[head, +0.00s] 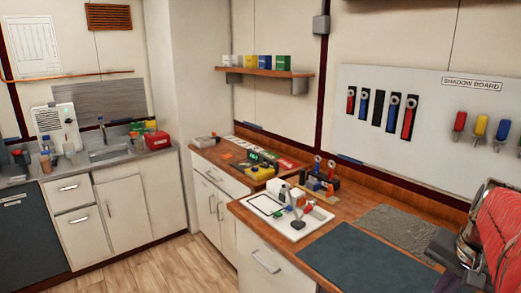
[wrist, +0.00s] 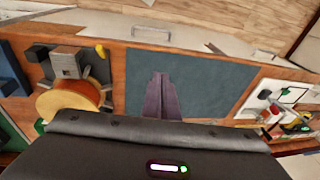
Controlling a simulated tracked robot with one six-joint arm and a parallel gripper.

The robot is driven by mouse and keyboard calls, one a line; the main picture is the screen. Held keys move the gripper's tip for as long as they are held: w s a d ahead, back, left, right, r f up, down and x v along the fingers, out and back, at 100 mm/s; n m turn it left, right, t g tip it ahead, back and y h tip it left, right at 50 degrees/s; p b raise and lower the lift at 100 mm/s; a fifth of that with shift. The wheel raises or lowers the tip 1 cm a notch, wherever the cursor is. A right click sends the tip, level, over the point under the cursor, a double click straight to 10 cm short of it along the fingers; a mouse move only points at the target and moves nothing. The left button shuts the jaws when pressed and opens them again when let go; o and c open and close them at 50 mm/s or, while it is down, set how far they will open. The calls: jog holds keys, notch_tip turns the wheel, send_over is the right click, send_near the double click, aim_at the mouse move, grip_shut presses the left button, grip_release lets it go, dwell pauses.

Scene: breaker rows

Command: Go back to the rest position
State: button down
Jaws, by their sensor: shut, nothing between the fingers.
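My gripper (wrist: 162,82) shows in the wrist view as two dark fingers pressed together. It is shut and empty, in front of a dark blue-green mat (wrist: 205,80) on the wooden counter. The fingers seem to be above the mat; the height is hard to tell. The mat also shows in the head view (head: 357,262). My gripper's fingers do not show in the head view.
A white tray (head: 283,222) with small parts lies beside the mat. A grey textured mat (head: 398,229) lies behind. The wrist view shows an orange round thing (wrist: 70,98) at left. A shadow board (head: 432,128) hangs on the wall. The floor (head: 165,268) is clear.

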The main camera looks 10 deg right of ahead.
jog(key=w+a+r+n+t+y, duration=0.1)
jog(key=w+a, duration=0.3)
jog(key=a, duration=0.4)
jog(key=w+a+r+n, duration=0.1)
jog(key=w+a, duration=0.3)
jog(key=a, duration=0.4)
jog(key=s+a+f+n+t, duration=0.1)
jog(key=s+a+n, duration=0.2)
jog(key=a+n, duration=0.2)
jog(key=s+a+f+n+t, duration=0.1)
jog(key=s+a+f+n, duration=0.1)
jog(key=a+n, duration=0.3)
jog(key=shift+s+a+f+n, duration=0.2)
jog(key=shift+s+a+n, duration=0.25)
jog(key=shift+a, duration=1.9)
